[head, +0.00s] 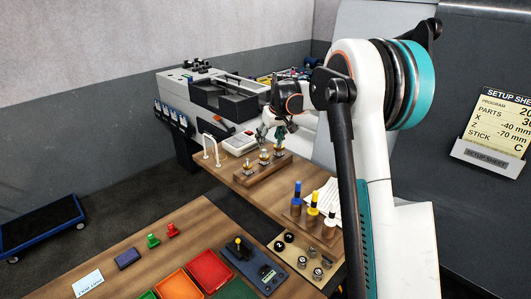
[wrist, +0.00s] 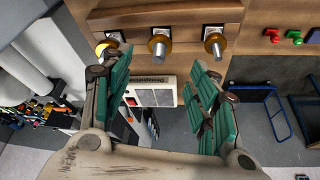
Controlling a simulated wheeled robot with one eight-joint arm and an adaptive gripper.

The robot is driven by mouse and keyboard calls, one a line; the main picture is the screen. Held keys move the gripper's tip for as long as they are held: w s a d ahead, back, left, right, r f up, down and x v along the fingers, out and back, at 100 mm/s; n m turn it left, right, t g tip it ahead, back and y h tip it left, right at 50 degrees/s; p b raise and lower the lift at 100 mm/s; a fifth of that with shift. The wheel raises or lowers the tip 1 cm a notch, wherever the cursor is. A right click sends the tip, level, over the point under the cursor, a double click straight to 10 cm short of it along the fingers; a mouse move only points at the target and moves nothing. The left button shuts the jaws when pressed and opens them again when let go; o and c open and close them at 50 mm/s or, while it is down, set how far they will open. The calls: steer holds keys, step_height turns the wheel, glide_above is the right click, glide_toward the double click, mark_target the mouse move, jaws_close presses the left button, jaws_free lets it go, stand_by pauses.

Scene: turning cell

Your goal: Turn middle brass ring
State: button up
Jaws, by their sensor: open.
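A wooden block (head: 243,182) carries a row of three brass rings with steel posts. In the wrist view the middle brass ring (wrist: 153,42) sits around its post, between the left brass ring (wrist: 100,49) and the right brass ring (wrist: 208,45). In the head view the middle ring (head: 263,158) stands between the other two. My gripper (wrist: 158,70) is open and empty, its teal fingers spread wide. The middle post shows in the gap between the fingers, and no contact is visible. In the head view my gripper (head: 268,135) is just above the block.
A white wire stand (head: 211,147) and a white device (head: 239,143) stand left of the block. The grey machine (head: 200,88) is behind.

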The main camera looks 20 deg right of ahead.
mark_target(265, 154)
steer(key=p+x, duration=0.1)
steer(key=x, duration=0.8)
steer(key=shift+w+f, duration=0.2)
steer(key=shift+f, duration=0.15)
steer(key=c, duration=1.1)
